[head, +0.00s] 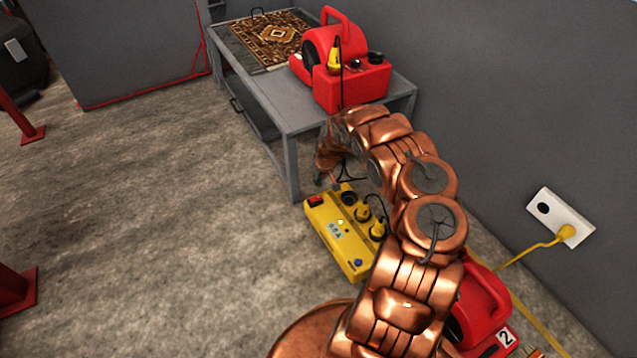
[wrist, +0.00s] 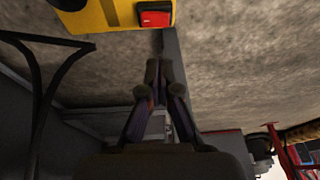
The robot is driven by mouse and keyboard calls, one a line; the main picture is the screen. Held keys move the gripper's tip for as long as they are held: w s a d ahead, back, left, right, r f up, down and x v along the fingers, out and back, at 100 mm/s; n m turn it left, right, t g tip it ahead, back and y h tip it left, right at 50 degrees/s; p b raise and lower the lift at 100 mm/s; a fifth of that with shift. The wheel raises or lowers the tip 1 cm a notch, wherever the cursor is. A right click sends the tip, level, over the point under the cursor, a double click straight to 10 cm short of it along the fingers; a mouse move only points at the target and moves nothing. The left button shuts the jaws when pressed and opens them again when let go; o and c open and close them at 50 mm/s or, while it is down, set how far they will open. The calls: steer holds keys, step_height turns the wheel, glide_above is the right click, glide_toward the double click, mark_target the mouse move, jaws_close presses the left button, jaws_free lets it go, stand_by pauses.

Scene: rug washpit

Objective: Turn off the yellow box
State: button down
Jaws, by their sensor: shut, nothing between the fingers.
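The yellow box (head: 340,245) lies on the concrete floor beside a leg of the grey table, in the middle of the head view. A red rocker switch (head: 315,200) is on its far left corner, and a small bright spot shows on its top. Dark sockets and yellow plugs are on its right side, partly behind my arm. In the wrist view, the box's edge (wrist: 112,14) and the red switch (wrist: 155,18) are at the top. My gripper (wrist: 154,72) is shut and empty, apart from the switch; in the head view it is mostly hidden by my arm.
The grey table (head: 290,118) carries a patterned rug (head: 270,38) and a red blower (head: 345,75). Another red machine (head: 482,312) stands at the lower right. A yellow cord runs to a wall outlet (head: 548,207). The floor left of the box is clear.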

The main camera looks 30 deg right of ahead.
mark_target(313, 199)
steer(key=b+x, duration=0.1)
steer(key=x, duration=0.2)
steer(key=b+x, duration=0.1)
steer(key=x, duration=0.2)
steer(key=b+x, duration=0.2)
steer(key=x, duration=0.1)
steer(key=shift+s+a+f, duration=0.15)
steer(key=shift+s+f, duration=0.15)
steer(key=shift+f, duration=0.15)
steer(key=shift+a+f, duration=0.15)
steer(key=shift+f, duration=0.45)
steer(key=shift+f+b, duration=0.1)
steer(key=shift+b, duration=0.25)
